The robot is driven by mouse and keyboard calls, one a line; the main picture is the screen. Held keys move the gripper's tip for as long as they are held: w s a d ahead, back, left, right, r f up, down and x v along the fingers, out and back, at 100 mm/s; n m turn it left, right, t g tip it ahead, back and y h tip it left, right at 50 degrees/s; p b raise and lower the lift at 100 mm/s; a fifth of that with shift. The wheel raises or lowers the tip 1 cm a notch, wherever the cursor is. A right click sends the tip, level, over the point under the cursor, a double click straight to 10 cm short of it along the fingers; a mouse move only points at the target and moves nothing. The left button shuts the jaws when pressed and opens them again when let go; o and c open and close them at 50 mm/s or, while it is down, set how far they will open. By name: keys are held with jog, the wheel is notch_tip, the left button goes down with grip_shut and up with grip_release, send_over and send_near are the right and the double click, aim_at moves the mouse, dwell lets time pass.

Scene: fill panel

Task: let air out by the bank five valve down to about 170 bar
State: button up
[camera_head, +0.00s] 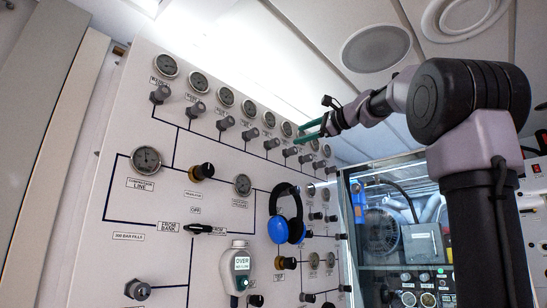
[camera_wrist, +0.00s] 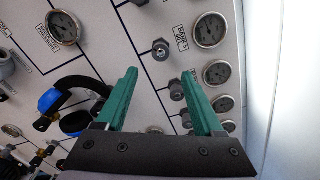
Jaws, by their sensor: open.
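A white panel (camera_head: 150,215) carries a slanting row of round gauges with grey valve knobs below them. In the wrist view, the gauge (camera_wrist: 208,30) has a small label that seems to read bank 5, though the print is blurred. A dark valve knob (camera_wrist: 160,50) sits beside that label; its gauge needle is too small to read. My gripper (camera_head: 312,130) is open and empty near the right part of the row. Its green fingers (camera_wrist: 162,80) also show in the wrist view. Another knob (camera_wrist: 178,90) shows beside the right finger; contact with it is not clear.
Blue headphones (camera_head: 286,218) hang on the panel below the row, and show close to the left finger in the wrist view. A grey handheld device (camera_head: 236,268) is mounted lower. A ceiling (camera_head: 330,25) closes in above; a glass-fronted cabinet (camera_head: 405,235) stands at the right.

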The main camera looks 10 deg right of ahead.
aim_at(277, 143)
jog(key=w+a+n, duration=0.2)
jog(key=w+n, duration=0.1)
jog(key=n, duration=0.4)
jog(key=w+a+n, duration=0.2)
jog(key=w+n, duration=0.1)
jog(key=n, duration=0.4)
jog(key=w+a+n, duration=0.2)
jog(key=n, duration=0.6)
jog(key=shift+w+a+g+y, duration=0.3)
jog(key=shift+w+y, duration=0.1)
jog(key=shift+f, duration=0.1)
grip_shut()
